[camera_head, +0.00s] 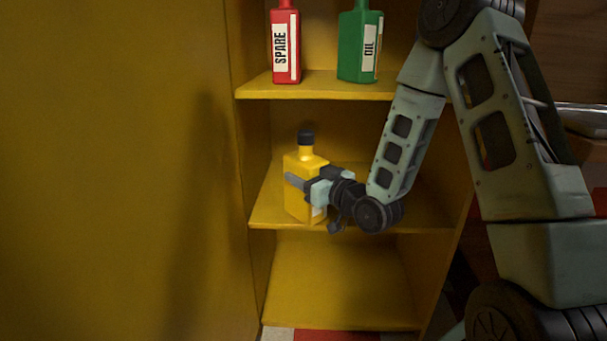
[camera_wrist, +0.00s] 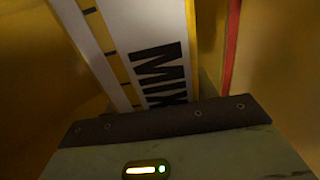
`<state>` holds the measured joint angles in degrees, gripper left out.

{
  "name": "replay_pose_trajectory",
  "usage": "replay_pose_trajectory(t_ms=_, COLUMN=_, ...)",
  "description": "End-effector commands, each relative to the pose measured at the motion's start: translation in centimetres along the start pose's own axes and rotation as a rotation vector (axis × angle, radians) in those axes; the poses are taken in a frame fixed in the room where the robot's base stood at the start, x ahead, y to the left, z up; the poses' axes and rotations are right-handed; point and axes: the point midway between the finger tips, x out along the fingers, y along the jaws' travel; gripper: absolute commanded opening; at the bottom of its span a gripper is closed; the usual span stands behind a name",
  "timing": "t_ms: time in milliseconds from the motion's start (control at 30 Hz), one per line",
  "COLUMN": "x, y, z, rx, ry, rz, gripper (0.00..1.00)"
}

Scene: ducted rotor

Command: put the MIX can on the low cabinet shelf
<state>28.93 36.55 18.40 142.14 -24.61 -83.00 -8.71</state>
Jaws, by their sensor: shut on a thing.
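The MIX can (camera_head: 306,165) is a yellow flat-sided can with a black cap. It is upright in the cabinet opening, at the shelf (camera_head: 390,212) below the red and green bottles. Its base is close to that shelf's front edge; I cannot tell whether it rests on it. My gripper (camera_head: 304,186) is shut on the can's body from the right. In the wrist view the white label of the MIX can (camera_wrist: 158,50) fills the middle, with black letters, and my gripper's fingertips are not clearly visible.
The upper shelf (camera_head: 320,84) holds a red SPARE bottle (camera_head: 286,45) and a green OIL bottle (camera_head: 360,45). The bottom compartment (camera_head: 340,285) is empty. A large yellow panel (camera_head: 110,160) stands at the left. The held can's shelf has clear room around it.

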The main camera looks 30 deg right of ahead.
Motion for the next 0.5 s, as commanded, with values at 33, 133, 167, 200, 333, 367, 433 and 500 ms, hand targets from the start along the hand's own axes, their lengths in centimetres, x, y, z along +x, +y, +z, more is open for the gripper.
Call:
replay_pose_trajectory(t_ms=33, x=0.0, y=0.0, z=0.0, rx=-0.001, ry=0.001, rz=-0.001, gripper=0.3)
replay_pose_trajectory(t_ms=133, x=0.1, y=0.1, z=0.0, rx=-0.001, ry=0.001, rz=-0.001, gripper=0.3)
replay_pose_trajectory(t_ms=167, x=0.2, y=0.2, z=0.0, rx=-0.001, ry=0.001, rz=-0.001, gripper=0.3)
replay_pose_trajectory(t_ms=200, x=0.4, y=0.4, z=0.1, rx=-0.001, ry=0.001, rz=-0.001, gripper=0.3)
replay_pose_trajectory(t_ms=333, x=1.1, y=1.2, z=0.2, rx=-0.001, ry=0.002, rz=0.0, gripper=0.3)
replay_pose_trajectory(t_ms=367, x=1.3, y=1.4, z=0.2, rx=-0.001, ry=0.002, rz=0.001, gripper=0.3)
replay_pose_trajectory(t_ms=433, x=1.8, y=1.9, z=0.4, rx=-0.001, ry=0.001, rz=0.001, gripper=0.3)
replay_pose_trajectory(t_ms=500, x=2.3, y=2.3, z=0.5, rx=-0.002, ry=0.002, rz=0.0, gripper=0.3)
